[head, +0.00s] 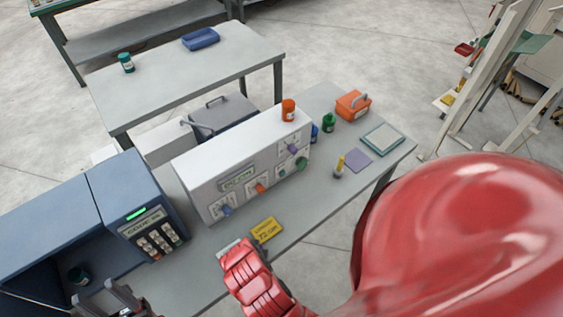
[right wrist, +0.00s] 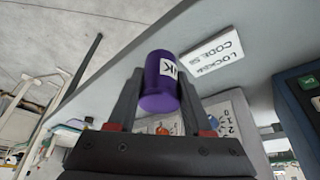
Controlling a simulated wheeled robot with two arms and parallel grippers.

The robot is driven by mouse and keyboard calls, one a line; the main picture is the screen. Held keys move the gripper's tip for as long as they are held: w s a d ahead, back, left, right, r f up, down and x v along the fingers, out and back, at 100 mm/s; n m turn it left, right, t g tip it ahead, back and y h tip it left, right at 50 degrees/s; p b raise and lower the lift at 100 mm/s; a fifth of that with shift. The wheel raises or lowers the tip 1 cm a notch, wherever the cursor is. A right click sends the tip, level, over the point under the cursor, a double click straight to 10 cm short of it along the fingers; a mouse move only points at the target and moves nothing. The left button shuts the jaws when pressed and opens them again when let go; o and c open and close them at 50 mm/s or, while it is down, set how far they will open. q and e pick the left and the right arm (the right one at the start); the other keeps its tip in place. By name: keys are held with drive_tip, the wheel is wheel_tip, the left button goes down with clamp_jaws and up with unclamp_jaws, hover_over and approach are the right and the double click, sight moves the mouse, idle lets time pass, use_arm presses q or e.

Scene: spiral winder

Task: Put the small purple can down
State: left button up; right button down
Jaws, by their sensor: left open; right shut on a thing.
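The small purple can (right wrist: 162,85) with a white label shows in the right wrist view. It is held between the two dark fingers of my right gripper (right wrist: 160,98), which is shut on it. My left gripper (head: 106,298) is open at the bottom left of the head view, in front of the blue locker. A flat purple square (head: 354,160) lies on the table (head: 215,272), right of the white panel box.
The white panel box (head: 235,172) and blue keypad locker (head: 150,215) stand on the table. A dark can (head: 79,274) sits in the locker's opening.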

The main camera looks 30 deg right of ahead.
drive_tip(key=w+d+b, duration=0.1)
drive_tip(key=w+b, duration=0.1)
drive_tip(key=b, duration=0.1)
drive_tip(key=w+d+f+b, duration=0.1)
drive_tip(key=w+b, duration=0.1)
drive_tip(key=b, duration=0.2)
drive_tip(key=w+d+b, duration=0.1)
drive_tip(key=w+b, duration=0.1)
drive_tip(key=b, duration=0.1)
drive_tip(key=shift+w+d+f, duration=0.25)
drive_tip(key=shift+d+f, duration=0.1)
drive_tip(key=shift+w+d+r+p, duration=0.3)
drive_tip(key=shift+w+d+r, duration=0.25)
drive_tip(key=shift+d+r, duration=0.05)
drive_tip(key=w+d, duration=0.1)
drive_tip(key=w+d+p, duration=0.1)
drive_tip(key=w, duration=0.1)
drive_tip(key=w+d, duration=0.1)
drive_tip(key=shift+w+f, duration=0.25)
drive_tip(key=shift+w, duration=0.1)
drive_tip(key=shift+w+d+f+p, duration=0.1)
drive_tip(key=shift+w+d+p, duration=0.05)
drive_tip(key=shift+w+p, duration=0.2)
drive_tip(key=shift+w+f, duration=0.1)
drive_tip(key=shift+f, duration=0.05)
wheel_tip(320, 180, down, 3)
drive_tip(key=shift+r+p, duration=0.1)
drive_tip(key=shift+p, duration=0.75)
drive_tip(key=shift+f, duration=0.25)
